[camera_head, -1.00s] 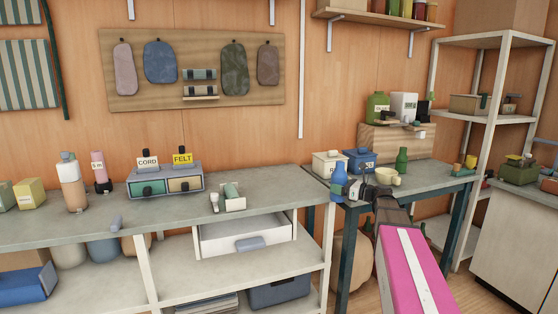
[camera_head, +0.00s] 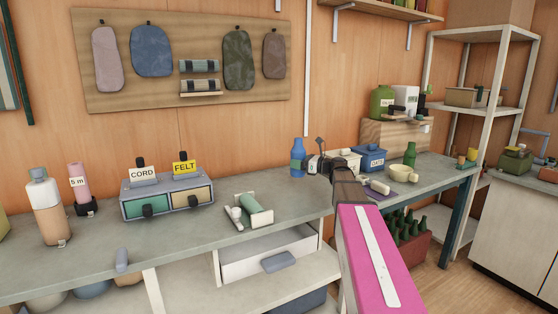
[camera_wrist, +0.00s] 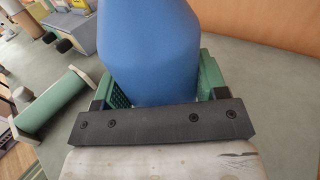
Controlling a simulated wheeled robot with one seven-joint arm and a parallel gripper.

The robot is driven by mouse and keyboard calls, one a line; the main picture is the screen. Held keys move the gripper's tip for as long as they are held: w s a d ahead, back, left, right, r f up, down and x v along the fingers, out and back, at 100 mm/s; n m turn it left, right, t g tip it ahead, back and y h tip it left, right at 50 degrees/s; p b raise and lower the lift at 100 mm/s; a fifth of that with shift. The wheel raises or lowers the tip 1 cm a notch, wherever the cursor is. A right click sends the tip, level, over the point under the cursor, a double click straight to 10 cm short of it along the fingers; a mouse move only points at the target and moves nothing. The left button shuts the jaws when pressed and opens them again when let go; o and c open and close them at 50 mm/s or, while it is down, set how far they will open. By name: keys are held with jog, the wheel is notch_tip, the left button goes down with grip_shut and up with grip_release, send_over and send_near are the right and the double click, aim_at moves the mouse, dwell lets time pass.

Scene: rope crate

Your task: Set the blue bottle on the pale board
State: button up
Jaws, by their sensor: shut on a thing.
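The blue bottle (camera_head: 297,158) is upright in the head view, above or at the back right of the left workbench. I cannot tell whether its base touches the bench. My gripper (camera_head: 305,165) is shut on the bottle from its right side. In the wrist view the bottle (camera_wrist: 150,45) fills the middle between the green fingers of my gripper (camera_wrist: 155,95). The bottle's top is out of that view. I cannot surely pick out the pale board on a worktop; my arm and the bottle hide part of the area.
On the left workbench (camera_head: 90,255), a white holder with a green roll (camera_head: 250,205) lies left of the bottle, near a drawer box labelled CORD and FELT (camera_head: 167,193). Right of my arm are blue box (camera_head: 370,157), cream cup (camera_head: 402,173) and green bottle (camera_head: 410,154). Bench between holder and bottle is clear.

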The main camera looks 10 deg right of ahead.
aim_at(296, 176)
jog(key=shift+w+a, duration=0.2)
jog(key=shift+a, duration=0.2)
jog(key=shift+f, duration=0.15)
jog(key=shift+f, duration=2.85)
jog(key=shift+f, duration=0.45)
jog(key=o, duration=1.3)
jog(key=shift+d, duration=0.1)
jog(key=v, duration=1)
jog(key=shift+s+d+f, duration=0.1)
jog(key=shift+s+d, duration=0.15)
jog(key=shift+d, duration=0.05)
